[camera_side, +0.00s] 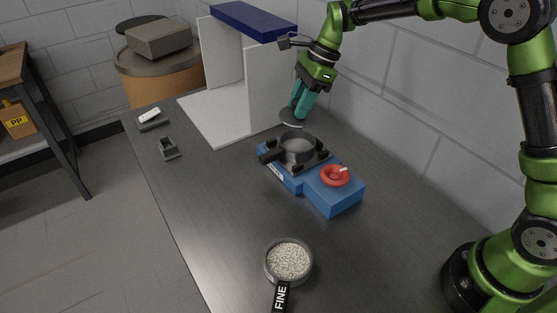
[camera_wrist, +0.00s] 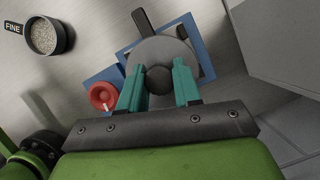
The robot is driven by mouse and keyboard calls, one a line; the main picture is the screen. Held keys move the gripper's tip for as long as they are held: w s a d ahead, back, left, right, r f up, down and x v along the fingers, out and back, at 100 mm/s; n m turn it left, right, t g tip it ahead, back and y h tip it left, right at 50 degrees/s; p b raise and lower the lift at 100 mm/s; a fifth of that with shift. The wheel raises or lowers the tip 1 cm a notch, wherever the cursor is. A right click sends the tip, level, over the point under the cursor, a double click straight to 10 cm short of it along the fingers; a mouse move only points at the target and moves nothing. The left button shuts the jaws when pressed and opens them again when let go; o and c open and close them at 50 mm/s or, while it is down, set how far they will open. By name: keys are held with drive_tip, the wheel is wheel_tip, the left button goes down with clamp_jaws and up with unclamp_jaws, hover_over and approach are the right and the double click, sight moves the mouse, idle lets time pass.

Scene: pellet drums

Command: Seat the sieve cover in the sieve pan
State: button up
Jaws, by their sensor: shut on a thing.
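My gripper (camera_side: 301,112) has teal fingers and is shut on the knob of the sieve cover (camera_side: 292,118), a dark grey disc. In the side view the cover hangs tilted or edge-on above and behind the sieve pan (camera_side: 298,147), apart from it. The pan is a round grey dish in a blue base (camera_side: 275,174) with black clamps. In the wrist view my gripper (camera_wrist: 159,82) holds the cover (camera_wrist: 165,52) by its round dark knob, and the disc hides most of the pan beneath.
A red dial (camera_side: 335,175) sits on the base's front box. A pan of pellets marked FINE (camera_side: 289,261) lies at the front. A white panel stand with a blue top (camera_side: 252,20) rises behind. A small grey holder (camera_side: 168,148) is at left. The table's left middle is clear.

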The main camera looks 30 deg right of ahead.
sight(299, 121)
drive_tip(key=shift+f, duration=2.7)
drive_tip(key=shift+f, duration=0.95)
drive_tip(key=o, duration=1.2)
drive_tip(key=shift+c, duration=0.2)
